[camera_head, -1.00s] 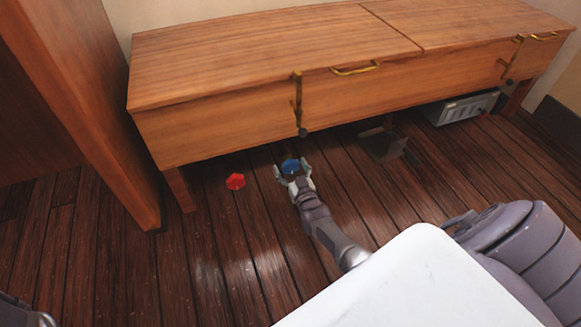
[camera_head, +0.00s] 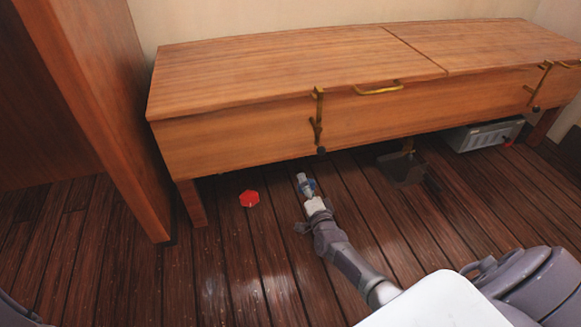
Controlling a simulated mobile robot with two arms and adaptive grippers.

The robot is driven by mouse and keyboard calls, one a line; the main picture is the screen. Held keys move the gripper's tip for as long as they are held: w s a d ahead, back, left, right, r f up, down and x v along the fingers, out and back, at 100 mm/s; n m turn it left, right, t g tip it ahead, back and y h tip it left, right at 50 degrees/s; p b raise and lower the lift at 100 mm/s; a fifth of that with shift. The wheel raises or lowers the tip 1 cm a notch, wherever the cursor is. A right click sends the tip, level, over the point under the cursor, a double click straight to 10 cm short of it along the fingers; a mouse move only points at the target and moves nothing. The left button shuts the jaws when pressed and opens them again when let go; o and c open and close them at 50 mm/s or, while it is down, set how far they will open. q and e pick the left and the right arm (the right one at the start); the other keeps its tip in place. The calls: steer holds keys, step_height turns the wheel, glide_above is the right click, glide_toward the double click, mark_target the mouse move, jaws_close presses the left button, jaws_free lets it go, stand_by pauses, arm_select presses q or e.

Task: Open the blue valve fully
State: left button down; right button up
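The blue valve (camera_head: 310,186) is low by the floor, just in front of the long wooden bench. Only a small part of it shows, because my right gripper (camera_head: 305,184) covers the rest. My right gripper is right at the valve, turned so that one pale finger stands out in front of the blue. The other finger is mostly hidden, and I cannot tell how tightly the fingers close on the valve. How far the valve is turned cannot be seen. My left gripper is out of view; only a sliver of my arm shows at the bottom left corner.
A red valve (camera_head: 249,198) sits to the left of the blue one, clear of my gripper. The bench (camera_head: 240,135) overhangs just behind. A tall wooden panel (camera_head: 110,120) stands at left. A grey box (camera_head: 484,136) is under the bench at right. The front floor is open.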

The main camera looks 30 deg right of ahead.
steer(key=m+b, duration=0.1)
steer(key=m, duration=0.3)
steer(key=m+b, duration=0.2)
steer(key=m, duration=0.2)
steer(key=m+b, duration=0.2)
steer(key=m, duration=0.3)
steer(key=shift+f, duration=0.3)
steer(key=m+b, duration=0.1)
steer(key=m, duration=0.3)
steer(key=shift+r+b, duration=0.1)
steer(key=shift+b, duration=0.2)
steer(key=m+b, duration=0.1)
steer(key=m, duration=0.3)
steer(key=shift+m, duration=0.3)
steer(key=p+v, duration=0.6)
steer(key=v, duration=0.7)
steer(key=s+a+r+n+t+p, duration=0.1)
steer(key=a+r+n+t+p, duration=0.1)
steer(key=r, duration=0.8)
steer(key=s+a+r+n+t+y+p, duration=0.1)
steer(key=a+r+n+t+p, duration=0.1)
steer(key=a+r+n+p, duration=0.2)
steer(key=a+r+n+t+y+p, duration=0.1)
steer(key=a+r+n+t+p, duration=0.2)
steer(key=r, duration=1.3)
steer(key=shift+s+a+r+n+p, duration=0.35)
steer(key=shift+a+n, duration=0.8)
steer(key=shift+n, duration=1.55)
